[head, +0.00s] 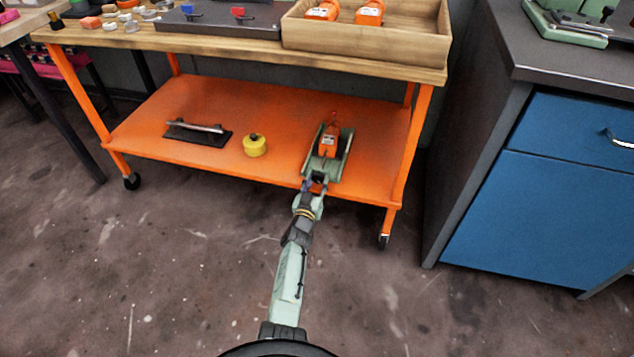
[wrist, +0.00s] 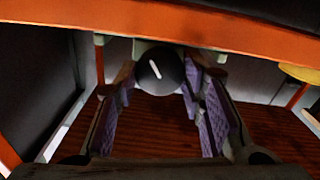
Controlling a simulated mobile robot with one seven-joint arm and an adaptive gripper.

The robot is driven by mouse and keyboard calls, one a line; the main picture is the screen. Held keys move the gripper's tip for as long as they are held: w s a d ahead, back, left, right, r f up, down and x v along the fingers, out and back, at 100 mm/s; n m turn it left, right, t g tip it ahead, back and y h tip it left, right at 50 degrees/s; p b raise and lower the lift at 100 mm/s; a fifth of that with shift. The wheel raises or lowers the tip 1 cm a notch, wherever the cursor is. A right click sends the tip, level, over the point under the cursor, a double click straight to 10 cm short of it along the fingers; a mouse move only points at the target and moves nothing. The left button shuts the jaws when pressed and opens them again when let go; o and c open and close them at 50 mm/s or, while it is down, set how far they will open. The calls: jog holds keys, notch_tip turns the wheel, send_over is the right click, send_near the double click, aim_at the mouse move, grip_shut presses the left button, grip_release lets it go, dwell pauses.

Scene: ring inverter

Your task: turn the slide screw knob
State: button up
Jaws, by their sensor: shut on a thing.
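The slide screw knob (wrist: 160,72) is round and black with a white line on its face, seen near the top middle of the wrist view. My gripper (wrist: 160,84) has its purple-padded fingers on both sides of the knob and is shut on it. In the head view, my gripper (head: 314,187) is at the front end of the green slide fixture (head: 345,160), which stands on the orange lower shelf. An orange device (head: 329,143) sits on the fixture. The knob is too small and covered to make out in the head view.
The orange shelf (head: 205,110) also bears a yellow round object (head: 255,145) and a dark plate with a metal handle (head: 198,130), left of the fixture. The wooden tabletop (head: 240,50) is above. A cart leg (head: 405,150) stands to the right. The floor in front is clear.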

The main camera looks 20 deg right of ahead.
jog(key=m+b, duration=0.1)
jog(key=m, duration=0.1)
jog(key=shift+f+m, duration=0.1)
jog(key=shift+m, duration=0.3)
jog(key=shift+m+b, duration=0.35)
jog(key=shift+m, duration=1.15)
jog(key=o, duration=1.2)
jog(key=shift+c, duration=0.2)
